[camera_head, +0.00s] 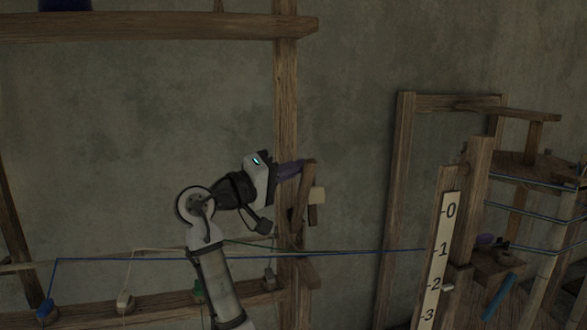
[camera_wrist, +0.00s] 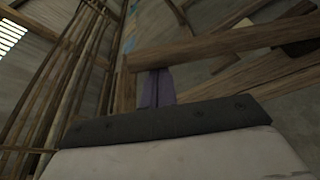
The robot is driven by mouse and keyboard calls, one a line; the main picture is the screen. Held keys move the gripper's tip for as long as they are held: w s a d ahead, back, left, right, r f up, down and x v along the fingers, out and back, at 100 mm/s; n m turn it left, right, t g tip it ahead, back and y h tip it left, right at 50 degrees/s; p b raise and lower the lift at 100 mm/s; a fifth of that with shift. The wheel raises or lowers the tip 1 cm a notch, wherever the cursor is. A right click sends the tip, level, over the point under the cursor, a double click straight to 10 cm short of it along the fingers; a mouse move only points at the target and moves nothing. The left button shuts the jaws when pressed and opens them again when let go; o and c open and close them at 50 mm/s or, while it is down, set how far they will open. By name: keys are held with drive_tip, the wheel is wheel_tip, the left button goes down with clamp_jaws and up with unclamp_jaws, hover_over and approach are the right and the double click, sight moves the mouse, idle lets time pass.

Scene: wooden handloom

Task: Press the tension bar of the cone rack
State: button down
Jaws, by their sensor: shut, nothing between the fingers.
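The cone rack is a wooden frame with an upright post (camera_head: 287,100) and a low rail holding blue, white and green cones. A short, tilted wooden bar (camera_head: 303,200), seemingly the tension bar, is at the post's right side; a pale block is beside it. My gripper (camera_head: 291,169) has shut purple fingers, with their tips at the bar's upper end. In the wrist view the fingers (camera_wrist: 155,88) reach up to a wooden bar (camera_wrist: 225,45) crossing in front of them. I cannot tell whether they touch it. The gripper body hides part of the wrist view.
A blue thread (camera_head: 345,251) runs right from the rack, past a white scale (camera_head: 440,260) marked 0 to -3; a small pale marker sits near -2. A wooden frame (camera_head: 402,190) and other loom parts stand at right. An upper beam (camera_head: 150,25) crosses the top left.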

drive_tip(key=s+d+f+m+g+h+b, duration=0.1)
drive_tip(key=s+d+f+m+h+b, duration=0.1)
drive_tip(key=s+f+m+b, duration=0.4)
drive_tip(key=s+d+f+m+g+h+b, duration=0.2)
drive_tip(key=s+f+m+b, duration=0.4)
drive_tip(key=f+b, duration=0.5)
drive_tip(key=shift+s+f+m+b, duration=0.2)
drive_tip(key=shift+f+m+b, duration=0.15)
drive_tip(key=shift+b, duration=2.7)
drive_tip(key=shift+r, duration=0.1)
